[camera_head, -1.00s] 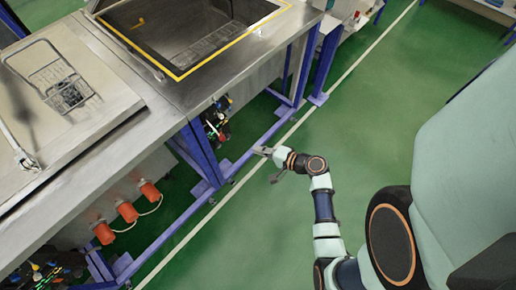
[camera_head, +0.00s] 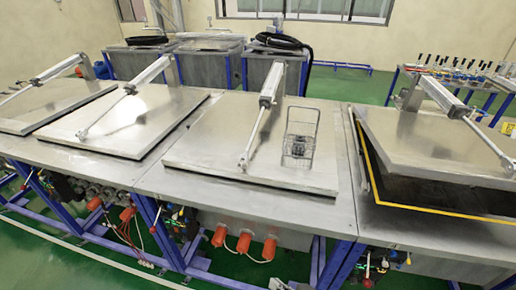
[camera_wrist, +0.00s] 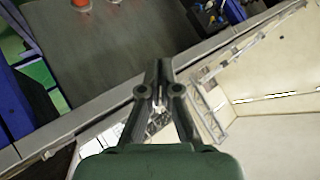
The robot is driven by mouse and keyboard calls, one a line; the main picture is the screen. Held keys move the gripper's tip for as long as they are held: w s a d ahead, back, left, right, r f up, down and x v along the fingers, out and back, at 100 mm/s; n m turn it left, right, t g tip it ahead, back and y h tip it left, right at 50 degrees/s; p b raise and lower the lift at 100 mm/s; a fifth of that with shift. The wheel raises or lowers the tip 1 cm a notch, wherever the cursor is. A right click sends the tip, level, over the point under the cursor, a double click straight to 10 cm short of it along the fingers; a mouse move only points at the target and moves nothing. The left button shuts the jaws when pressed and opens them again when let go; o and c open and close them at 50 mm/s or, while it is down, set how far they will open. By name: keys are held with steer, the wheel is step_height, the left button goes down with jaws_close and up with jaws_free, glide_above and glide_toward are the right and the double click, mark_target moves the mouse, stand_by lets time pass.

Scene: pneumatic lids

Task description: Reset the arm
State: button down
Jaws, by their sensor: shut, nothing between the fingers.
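My gripper (camera_wrist: 159,68) shows in the wrist view, its dark fingers together at the tips with nothing between them. It points at a metal bench side (camera_wrist: 110,50) and a pale edge below it. My gripper and arm are out of the head view. That view shows a row of metal lids on benches: one closed lid (camera_head: 210,155) carries a wire basket (camera_head: 300,138). The lid at the right (camera_head: 440,150) is raised a little over a dark tank with a yellow rim (camera_head: 430,208).
Pneumatic cylinders (camera_head: 268,90) slant over the lids. Orange fittings (camera_head: 244,243) and blue legs (camera_head: 165,235) are below the bench front. Grey tanks (camera_head: 205,65) stand behind. Green floor (camera_head: 40,250) is bare in front at the left.

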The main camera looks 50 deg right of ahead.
steer(key=w+a+r+n+t+y+p, duration=0.1)
steer(key=w+a+r+n, duration=0.3)
steer(key=a, duration=0.5)
steer(key=w+a+r+n+y, duration=0.1)
steer(key=w+a+r+n, duration=0.15)
steer(key=a+r, duration=0.55)
steer(key=w+a+r+n+t+y+p, duration=0.15)
steer(key=a+r+n, duration=0.25)
steer(key=a, duration=0.6)
step_height(320, 180, up, 29)
steer(key=d+p, duration=0.1)
steer(key=p, duration=2.6)
steer(key=shift+w+f+h+p, duration=0.2)
steer(key=shift+h+p, duration=0.1)
steer(key=shift+h, duration=0.15)
steer(key=shift+d, duration=0.1)
steer(key=shift+m, duration=0.25)
